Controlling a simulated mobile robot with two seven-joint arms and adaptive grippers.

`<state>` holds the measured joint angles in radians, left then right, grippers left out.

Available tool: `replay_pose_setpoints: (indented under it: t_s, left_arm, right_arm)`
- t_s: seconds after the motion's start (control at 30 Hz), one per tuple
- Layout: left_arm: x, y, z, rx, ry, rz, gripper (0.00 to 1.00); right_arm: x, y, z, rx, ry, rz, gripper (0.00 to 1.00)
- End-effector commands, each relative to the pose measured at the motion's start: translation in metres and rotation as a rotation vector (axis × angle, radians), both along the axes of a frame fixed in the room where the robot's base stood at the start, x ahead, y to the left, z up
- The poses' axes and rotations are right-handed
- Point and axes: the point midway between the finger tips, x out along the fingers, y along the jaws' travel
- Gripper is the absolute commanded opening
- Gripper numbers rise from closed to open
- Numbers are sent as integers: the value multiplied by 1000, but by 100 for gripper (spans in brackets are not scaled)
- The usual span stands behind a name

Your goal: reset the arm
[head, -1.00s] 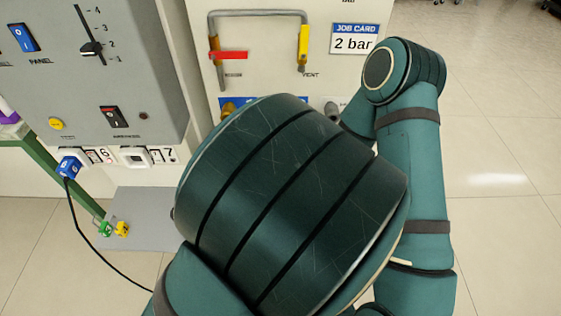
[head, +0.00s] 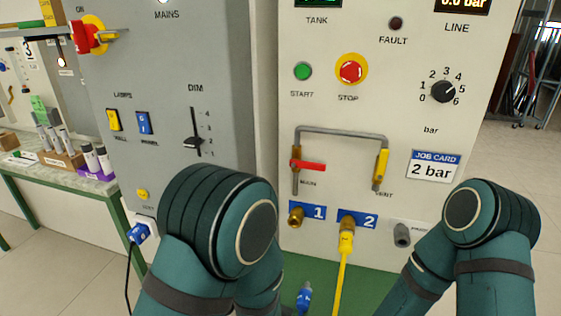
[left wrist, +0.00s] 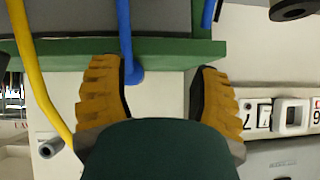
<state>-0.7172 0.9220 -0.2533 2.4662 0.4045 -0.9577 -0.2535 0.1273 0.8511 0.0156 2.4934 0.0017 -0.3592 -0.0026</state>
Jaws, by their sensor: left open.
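My left arm (head: 210,225) stands in front of the two panels in the head view; its gripper is hidden there. In the left wrist view my left gripper (left wrist: 160,68) has its two ridged yellow-brown fingers wide apart with nothing held between them. A blue hose (left wrist: 125,30) passes near the left finger, in front of a green edge (left wrist: 165,47). My right arm (head: 490,220) is at the lower right of the head view; its gripper is not seen.
A yellow hose (head: 342,272) hangs from port 2 on the white panel (head: 265,60). A blue-ended connector (head: 305,298) is over the green surface below. The grey panel (head: 215,60) stands left, with a blue plug (head: 138,233) and black cable beneath. A bench (head: 100,187) holds small items further left.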

Motion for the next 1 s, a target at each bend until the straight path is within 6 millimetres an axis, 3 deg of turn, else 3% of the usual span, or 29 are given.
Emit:
replay_pose_setpoints:
  t_s: [0.03,0.2,0.4,0.7,1.0]
  left_arm:
    - [-3,15,-14,-27,75,36,62]
    - [-23,48,-51,-128,312,125,62]
    - [-54,82,-80,-253,563,223,62]
    - [-88,109,-94,-376,780,308,62]
    - [-93,111,-95,-389,805,315,62]
  right_arm:
    - [0,0,0,0,0,0,47]
    - [0,0,0,0,0,0,47]
    - [0,0,0,0,0,0,47]
    - [0,0,0,0,0,0,47]
    - [0,0,0,0,0,0,47]
